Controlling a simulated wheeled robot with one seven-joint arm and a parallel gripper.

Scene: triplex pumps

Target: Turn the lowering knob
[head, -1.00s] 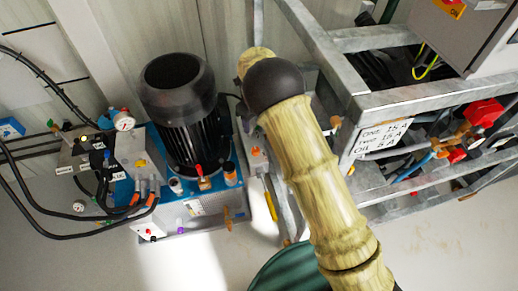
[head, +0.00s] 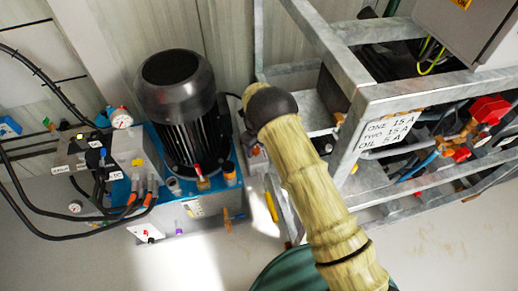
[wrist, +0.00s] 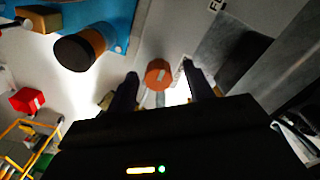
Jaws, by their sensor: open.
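An orange-brown round knob (wrist: 158,74) with a pale mark on its side shows in the wrist view, between and just beyond my fingertips. I cannot read a label that names it as the lowering knob. My gripper (wrist: 160,82) is open, one dark finger on each side of the knob, with no clear contact. My gripper is not visible in the head view, where my arm hides part of the area beside the pump. The pump unit (head: 182,110) has a black motor on a blue base.
A black-and-orange cap (wrist: 82,48) stands on the blue surface, upper left of my gripper. A grey metal frame (head: 390,97) with pipes and red valves stands right of my arm. Black hoses (head: 50,234) loop at the left. Pale floor is open at the front right.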

